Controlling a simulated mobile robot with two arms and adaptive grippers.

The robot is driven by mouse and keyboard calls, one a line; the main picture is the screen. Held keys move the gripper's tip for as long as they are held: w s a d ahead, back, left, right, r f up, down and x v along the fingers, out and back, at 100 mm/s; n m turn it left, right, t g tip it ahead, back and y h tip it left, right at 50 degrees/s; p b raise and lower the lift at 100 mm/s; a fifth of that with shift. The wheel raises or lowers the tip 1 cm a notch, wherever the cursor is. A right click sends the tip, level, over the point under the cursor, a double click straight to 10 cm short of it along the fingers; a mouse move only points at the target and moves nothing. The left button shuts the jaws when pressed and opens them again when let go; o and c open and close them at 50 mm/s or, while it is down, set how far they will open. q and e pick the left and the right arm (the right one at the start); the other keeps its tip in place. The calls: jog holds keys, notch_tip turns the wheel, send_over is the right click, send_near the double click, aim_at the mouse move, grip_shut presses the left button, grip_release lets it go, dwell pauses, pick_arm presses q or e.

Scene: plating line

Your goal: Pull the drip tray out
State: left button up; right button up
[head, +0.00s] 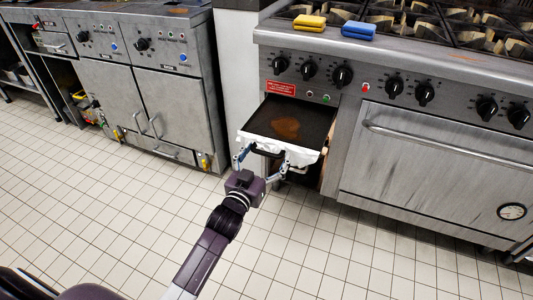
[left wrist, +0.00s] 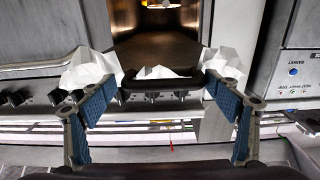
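The drip tray (head: 301,113) is a dark, shallow tray with a brown stain and a crumpled white lining at its front edge. It sticks partway out of the slot in the range, below the knobs. It also shows in the left wrist view (left wrist: 158,48). Its dark handle (left wrist: 165,82) is at the front. My left gripper (head: 263,162) is at the tray's front, its blue-padded fingers spread wide at the two ends of the handle. The fingertips appear to press on those ends. Both fingers show in the left wrist view (left wrist: 163,90). My right gripper is not in view.
The range's oven door (head: 430,165) is to the right of the tray. A grey fryer cabinet (head: 150,95) stands to the left. Yellow (head: 309,22) and blue (head: 358,30) sponges lie on the range top. The tiled floor (head: 110,215) in front is clear.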

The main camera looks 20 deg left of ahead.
pick_arm(q)
jog(key=shift+a, duration=0.1)
jog(key=shift+s, duration=0.15)
jog(key=s, duration=1.1)
jog(key=shift+s+a, duration=0.15)
jog(key=shift+s, duration=0.2)
